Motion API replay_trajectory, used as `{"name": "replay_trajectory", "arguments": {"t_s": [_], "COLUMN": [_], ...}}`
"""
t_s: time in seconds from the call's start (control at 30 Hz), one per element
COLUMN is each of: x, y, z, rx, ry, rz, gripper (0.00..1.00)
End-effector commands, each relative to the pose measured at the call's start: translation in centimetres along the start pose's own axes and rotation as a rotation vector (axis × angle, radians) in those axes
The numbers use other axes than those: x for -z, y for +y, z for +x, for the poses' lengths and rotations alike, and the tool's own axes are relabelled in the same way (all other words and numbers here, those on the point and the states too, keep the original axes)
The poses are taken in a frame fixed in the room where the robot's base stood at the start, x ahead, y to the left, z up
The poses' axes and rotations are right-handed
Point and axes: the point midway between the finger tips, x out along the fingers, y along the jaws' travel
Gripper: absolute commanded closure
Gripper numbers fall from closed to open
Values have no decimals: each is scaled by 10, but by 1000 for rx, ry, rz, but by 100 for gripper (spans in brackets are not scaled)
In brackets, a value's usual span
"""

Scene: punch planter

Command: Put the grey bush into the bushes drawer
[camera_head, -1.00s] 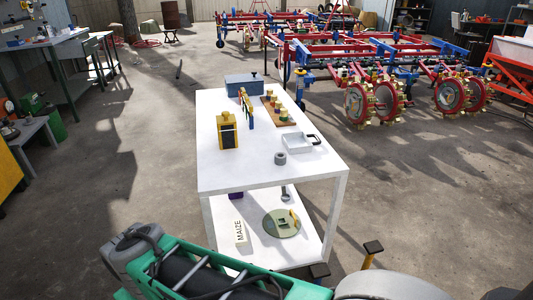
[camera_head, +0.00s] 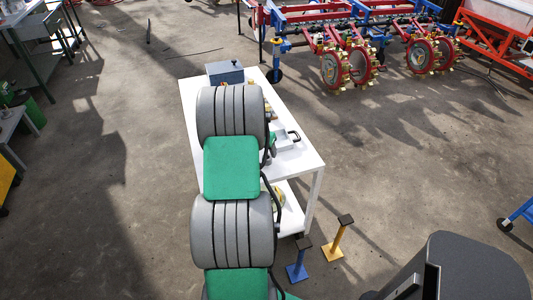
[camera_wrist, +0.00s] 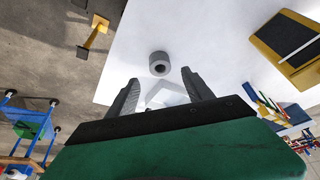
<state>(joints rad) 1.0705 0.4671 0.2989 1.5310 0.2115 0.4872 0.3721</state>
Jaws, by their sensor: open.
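The grey bush (camera_wrist: 159,63), a short ring with a hole, rests on the white table in the wrist view. My gripper (camera_wrist: 160,78) is open and empty, its two fingers apart, pointing toward the bush; the bush shows just beyond and between the fingertips. A small pale tray with a dark handle (camera_head: 287,140) is on the table's right side in the head view. It may be the bushes drawer, but no label is readable. It shows partly between the fingers in the wrist view (camera_wrist: 166,97). My arm hides the bush in the head view.
The white table (camera_head: 305,163) has a blue-grey box (camera_head: 225,72) at its far end. A yellow and black box (camera_wrist: 287,45) stands on it in the wrist view. Blue (camera_head: 297,270) and yellow (camera_head: 337,240) stands are on the floor near the table.

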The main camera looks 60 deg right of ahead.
Motion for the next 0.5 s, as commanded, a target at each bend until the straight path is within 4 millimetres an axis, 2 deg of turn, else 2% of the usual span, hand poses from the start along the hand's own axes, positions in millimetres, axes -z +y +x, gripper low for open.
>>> {"name": "replay_trajectory", "arguments": {"t_s": [0.3, 0.5], "x": [-1, 0], "y": [1, 0], "z": [53, 61], "rx": [0, 2], "ry": [-3, 0], "rz": [-3, -3], "gripper": [40, 40]}}
